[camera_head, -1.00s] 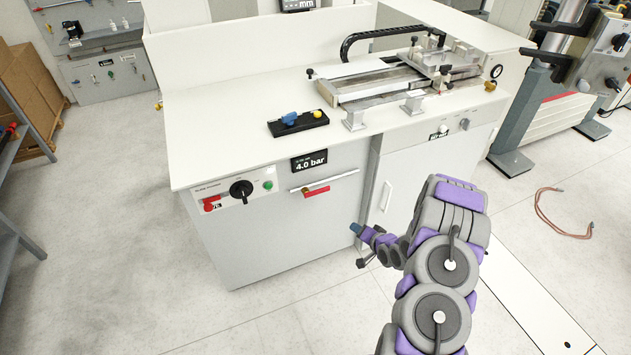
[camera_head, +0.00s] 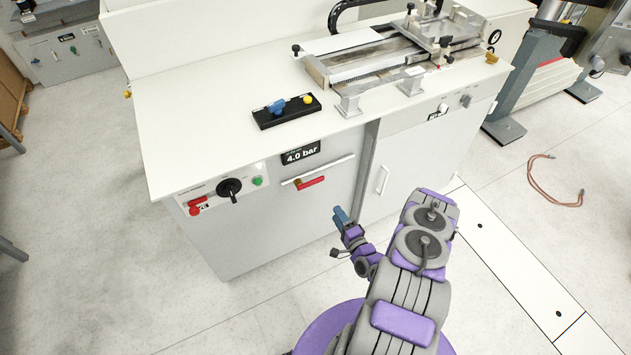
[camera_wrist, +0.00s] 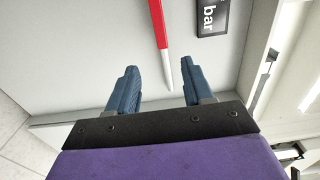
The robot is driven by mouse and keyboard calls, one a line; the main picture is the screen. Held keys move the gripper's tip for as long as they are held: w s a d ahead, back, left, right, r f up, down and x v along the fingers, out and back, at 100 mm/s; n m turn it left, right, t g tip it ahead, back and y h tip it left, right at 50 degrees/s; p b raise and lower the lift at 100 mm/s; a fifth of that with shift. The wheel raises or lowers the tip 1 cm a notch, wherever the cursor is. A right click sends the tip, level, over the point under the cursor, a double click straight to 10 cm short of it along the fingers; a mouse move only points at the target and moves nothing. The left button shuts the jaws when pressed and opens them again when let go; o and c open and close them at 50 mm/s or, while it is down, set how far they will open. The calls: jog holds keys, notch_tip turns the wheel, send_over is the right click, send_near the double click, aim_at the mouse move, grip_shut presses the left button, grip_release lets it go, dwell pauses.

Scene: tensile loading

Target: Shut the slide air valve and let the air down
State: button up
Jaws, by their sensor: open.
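A red lever (camera_head: 311,182) with a brass-coloured part sits beside a thin white pipe (camera_head: 322,169) on the cabinet front. I take it to be the slide air valve. The lever lies nearly along the pipe. Above it a black display (camera_head: 301,153) reads 4.0 bar. My gripper (camera_head: 341,214) is below and right of the lever, apart from it. In the wrist view, my gripper (camera_wrist: 154,87) is open and empty, its two blue fingers apart. A red bar with a pale tip (camera_wrist: 158,28) points down between them; contact does not show.
A panel at the cabinet's left has a black knob (camera_head: 230,188), a green button (camera_head: 257,181) and a red switch (camera_head: 196,207). A hose (camera_head: 555,183) lies on the floor.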

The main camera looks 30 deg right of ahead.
aim_at(317, 182)
jog(key=shift+w+b, duration=1.7)
jog(key=shift+w, duration=6.55)
jog(key=shift+a, duration=0.1)
grip_shut()
jog(key=shift+s+f, duration=0.1)
